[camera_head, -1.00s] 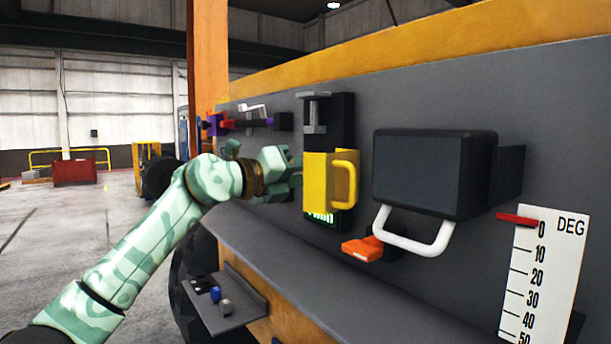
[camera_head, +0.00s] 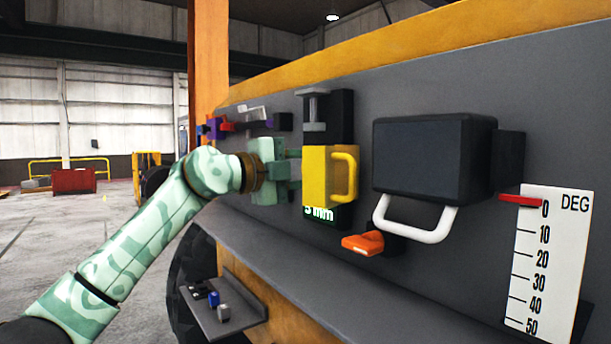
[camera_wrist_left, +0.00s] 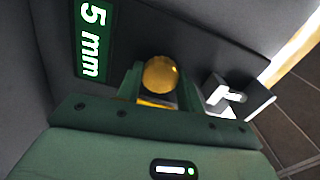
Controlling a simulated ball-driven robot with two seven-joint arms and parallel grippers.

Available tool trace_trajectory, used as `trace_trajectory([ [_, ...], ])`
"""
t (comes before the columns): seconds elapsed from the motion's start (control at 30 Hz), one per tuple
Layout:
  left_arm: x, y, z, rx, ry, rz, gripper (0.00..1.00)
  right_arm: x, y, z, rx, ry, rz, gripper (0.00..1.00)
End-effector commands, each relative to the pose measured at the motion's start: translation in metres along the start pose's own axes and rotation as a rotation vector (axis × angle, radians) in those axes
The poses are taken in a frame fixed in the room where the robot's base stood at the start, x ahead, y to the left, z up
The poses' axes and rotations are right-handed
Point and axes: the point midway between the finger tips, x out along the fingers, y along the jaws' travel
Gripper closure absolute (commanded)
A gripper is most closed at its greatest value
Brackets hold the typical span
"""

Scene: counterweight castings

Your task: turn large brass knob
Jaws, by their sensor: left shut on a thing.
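The brass knob (camera_wrist_left: 160,75) is a round, shiny gold ball and sits between the two fingers of my left gripper (camera_wrist_left: 160,92) in the left wrist view. The fingers are closed on it from both sides. In the head view my left gripper (camera_head: 292,172) is against the dark panel, just left of a yellow block with a handle (camera_head: 330,177). The knob cannot be made out there. My right gripper is not in view.
A green "5 mm" display (camera_wrist_left: 94,40) lies beside the knob. Right of the yellow block are a black box (camera_head: 432,160) with a white handle, an orange lever (camera_head: 362,243) and a degree scale (camera_head: 548,265). A small shelf (camera_head: 230,310) juts out below. Open floor lies left.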

Motion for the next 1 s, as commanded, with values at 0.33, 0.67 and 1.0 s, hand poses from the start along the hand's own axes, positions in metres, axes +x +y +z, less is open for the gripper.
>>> trace_trajectory([
  [0.33, -0.001, 0.000, 0.001, -0.293, -0.003, -0.004, 0.86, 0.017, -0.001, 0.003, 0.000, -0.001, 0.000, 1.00],
  [0.67, 0.000, 0.000, 0.001, -0.469, -0.002, -0.002, 0.86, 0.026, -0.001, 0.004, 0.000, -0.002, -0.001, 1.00],
  [1.0, 0.000, 0.000, 0.001, -0.522, -0.001, 0.000, 0.86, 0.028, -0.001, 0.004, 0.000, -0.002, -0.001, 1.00],
])
